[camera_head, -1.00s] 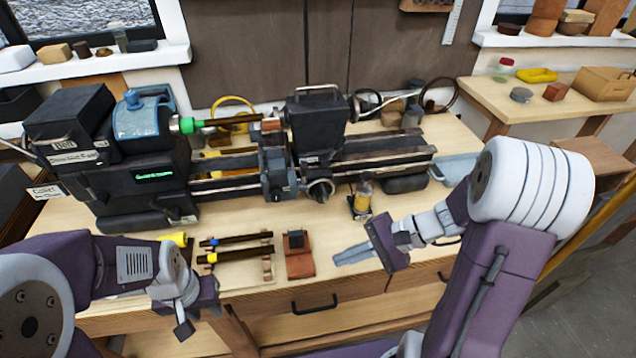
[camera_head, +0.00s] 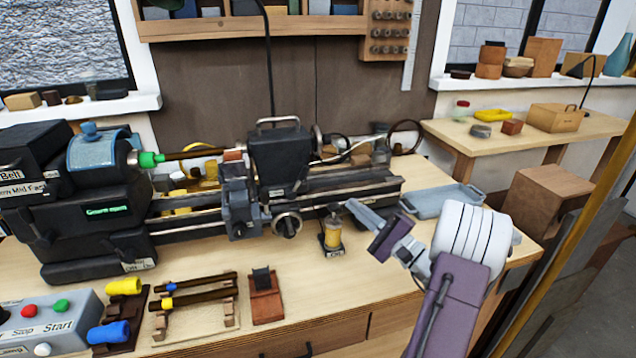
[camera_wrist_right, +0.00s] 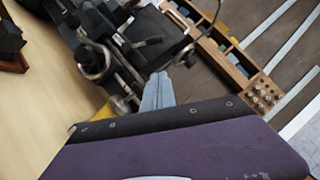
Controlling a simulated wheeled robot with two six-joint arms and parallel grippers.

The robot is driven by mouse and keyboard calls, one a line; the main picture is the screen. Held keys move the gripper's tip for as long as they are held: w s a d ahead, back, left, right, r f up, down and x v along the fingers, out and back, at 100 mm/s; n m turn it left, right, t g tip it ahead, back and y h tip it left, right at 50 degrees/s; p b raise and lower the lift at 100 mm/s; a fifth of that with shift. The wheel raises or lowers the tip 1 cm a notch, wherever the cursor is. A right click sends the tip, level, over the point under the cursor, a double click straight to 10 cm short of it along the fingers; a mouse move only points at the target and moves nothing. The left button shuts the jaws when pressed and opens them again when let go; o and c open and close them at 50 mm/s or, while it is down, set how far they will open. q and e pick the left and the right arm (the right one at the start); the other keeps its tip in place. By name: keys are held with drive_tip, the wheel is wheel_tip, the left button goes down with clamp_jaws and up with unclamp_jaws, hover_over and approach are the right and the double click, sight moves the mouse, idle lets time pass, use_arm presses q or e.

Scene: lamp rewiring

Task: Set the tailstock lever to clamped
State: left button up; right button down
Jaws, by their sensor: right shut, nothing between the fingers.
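The lathe's tailstock (camera_head: 280,160) is a dark block with a grey handle on top, standing on the right part of the lathe bed. A small round grey part shows at its right end (camera_head: 318,138). I cannot make out the clamp lever or its setting for certain. My right gripper (camera_head: 364,212) is in front of the bed's right end, right of and nearer than the tailstock, apart from it. Its grey fingers are together and empty. In the right wrist view the shut fingers (camera_wrist_right: 158,92) point toward blurred dark lathe parts (camera_wrist_right: 120,50). My left gripper is out of view.
A small amber bottle (camera_head: 332,232) stands just left of my right gripper. A grey-blue tray (camera_head: 425,208) lies behind it. Rods on a rack (camera_head: 195,290), a brown block (camera_head: 266,300) and a button box (camera_head: 45,325) occupy the bench front. A cable curves behind the tailstock.

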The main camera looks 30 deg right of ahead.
drive_tip(key=p, duration=0.1)
approach(300, 181)
drive_tip(key=w+d, duration=0.2)
drive_tip(key=w+d+r, duration=0.1)
drive_tip(key=w+d, duration=0.1)
drive_tip(key=shift+w+d, duration=0.1)
use_arm(q)
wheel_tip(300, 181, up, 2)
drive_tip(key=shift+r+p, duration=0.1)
drive_tip(key=shift+p, duration=0.45)
use_arm(e)
drive_tip(key=w+a+r, duration=0.2)
drive_tip(key=a, duration=0.1)
